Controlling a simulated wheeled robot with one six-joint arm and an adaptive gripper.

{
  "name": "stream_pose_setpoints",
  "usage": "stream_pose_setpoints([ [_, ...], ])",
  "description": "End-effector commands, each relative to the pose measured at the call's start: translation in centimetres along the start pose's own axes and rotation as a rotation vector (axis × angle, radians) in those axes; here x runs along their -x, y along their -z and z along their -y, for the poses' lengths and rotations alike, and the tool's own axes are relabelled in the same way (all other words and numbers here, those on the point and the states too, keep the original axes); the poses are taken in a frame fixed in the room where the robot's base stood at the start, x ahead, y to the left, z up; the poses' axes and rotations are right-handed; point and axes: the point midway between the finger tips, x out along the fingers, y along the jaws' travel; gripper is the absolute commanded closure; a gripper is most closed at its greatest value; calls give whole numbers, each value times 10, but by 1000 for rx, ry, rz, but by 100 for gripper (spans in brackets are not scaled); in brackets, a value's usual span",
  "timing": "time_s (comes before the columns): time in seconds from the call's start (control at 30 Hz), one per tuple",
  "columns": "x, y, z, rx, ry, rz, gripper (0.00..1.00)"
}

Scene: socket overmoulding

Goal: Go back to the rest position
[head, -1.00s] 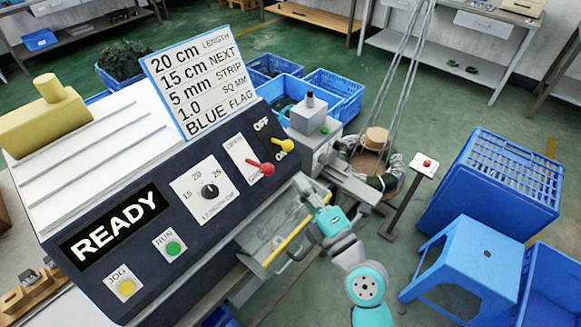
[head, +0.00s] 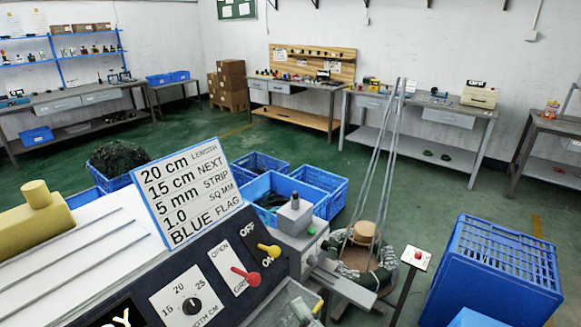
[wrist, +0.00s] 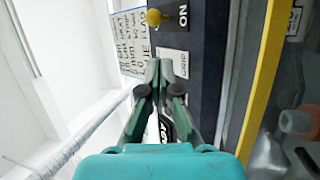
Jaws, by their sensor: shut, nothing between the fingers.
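My gripper (wrist: 160,72) is in the wrist view with its two dark green fingers together and nothing between them. It points over the dark control panel (wrist: 198,75) of the machine. The yellow lever knob (wrist: 153,17) and the ON label lie beyond the fingertips. In the head view the arm is almost wholly below the picture. There the machine's panel (head: 130,283) shows a red lever (head: 247,276) and a yellow lever (head: 268,250), whose knob is by ON. The lower panel is cut off.
A sign card (head: 192,190) stands on the machine. A wire coil (head: 362,265) under slanted poles, a red-button post (head: 416,258) and a blue crate (head: 495,270) are at the right. Blue bins (head: 322,182) stand behind the machine. Green floor (head: 440,205) is open towards the back benches.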

Motion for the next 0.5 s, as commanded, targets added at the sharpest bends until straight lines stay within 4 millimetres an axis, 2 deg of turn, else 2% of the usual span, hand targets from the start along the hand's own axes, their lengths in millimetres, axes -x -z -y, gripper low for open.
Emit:
stream_pose_setpoints([
  [0.17, 49, -10, 36, -175, 77, 123, 100],
  [0.3, 101, -17, 63, -353, 118, 257, 100],
  [0.5, 177, -18, 85, -584, 128, 438, 100],
])
